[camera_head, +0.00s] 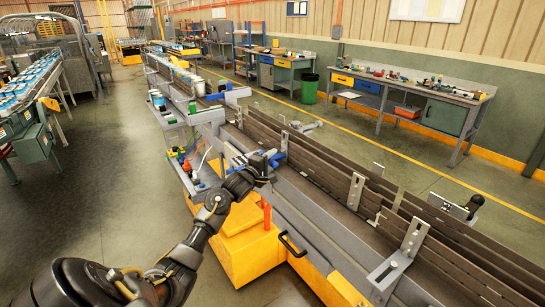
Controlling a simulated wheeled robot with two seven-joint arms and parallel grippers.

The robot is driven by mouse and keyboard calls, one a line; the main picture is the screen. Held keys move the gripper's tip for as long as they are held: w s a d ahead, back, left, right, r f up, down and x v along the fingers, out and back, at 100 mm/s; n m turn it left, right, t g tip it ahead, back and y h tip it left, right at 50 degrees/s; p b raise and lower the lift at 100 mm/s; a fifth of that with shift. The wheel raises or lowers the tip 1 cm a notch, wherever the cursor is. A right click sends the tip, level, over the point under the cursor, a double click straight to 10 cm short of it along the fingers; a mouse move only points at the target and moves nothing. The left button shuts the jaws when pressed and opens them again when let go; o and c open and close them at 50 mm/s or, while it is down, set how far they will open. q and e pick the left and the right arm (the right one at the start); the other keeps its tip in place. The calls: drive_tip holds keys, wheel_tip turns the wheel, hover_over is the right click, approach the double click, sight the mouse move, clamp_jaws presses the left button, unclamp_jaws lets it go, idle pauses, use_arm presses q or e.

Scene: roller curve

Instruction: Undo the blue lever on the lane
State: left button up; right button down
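The lane (310,200) is a long conveyor with dark side rails, running from the lower right to the back left. A blue lever (277,160) shows at its near side rail, by a grey bracket. My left arm reaches up from the bottom left, and my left gripper (255,164) is right at the lever. The fingers overlap the bracket and lever, so I cannot tell whether they are open or shut, or touch it. My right gripper is not in view.
Another blue part (215,97) sits farther back on the conveyor. A yellow base unit (245,240) with a black handle stands below the lane. Metal brackets (405,245) stick up along the rails.

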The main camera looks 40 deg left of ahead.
use_arm(q)
drive_tip(key=shift+w, duration=0.4)
clamp_jaws()
